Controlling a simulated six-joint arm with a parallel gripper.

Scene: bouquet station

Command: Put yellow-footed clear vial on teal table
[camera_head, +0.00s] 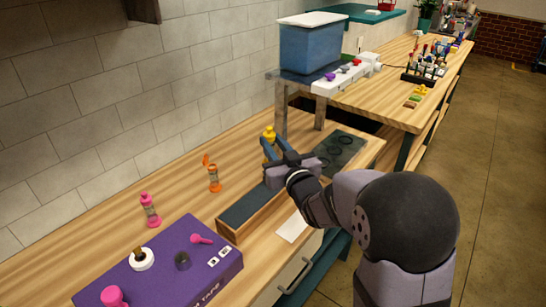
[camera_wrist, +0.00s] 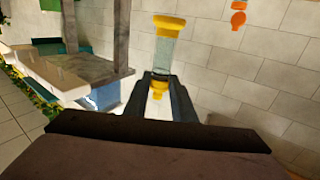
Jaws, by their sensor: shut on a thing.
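My gripper (camera_head: 270,148) is shut on the yellow-footed clear vial (camera_head: 269,133), above the wooden bench's back part. In the wrist view, the vial (camera_wrist: 165,48) stands between the fingers (camera_wrist: 160,80), with a yellow end at the top of the picture and a yellow part low between the fingers. In the head view most of the vial is hidden by the fingers. The teal table (camera_head: 378,15) is at the far back, behind the blue bin, only partly visible.
A blue bin (camera_head: 308,48) with a white lid stands on a raised metal shelf (camera_head: 288,76) beyond my gripper. An orange vial (camera_head: 214,180) and a pink vial (camera_head: 150,212) stand left. A purple box (camera_head: 170,285) lies in front. A tiled wall runs along the left.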

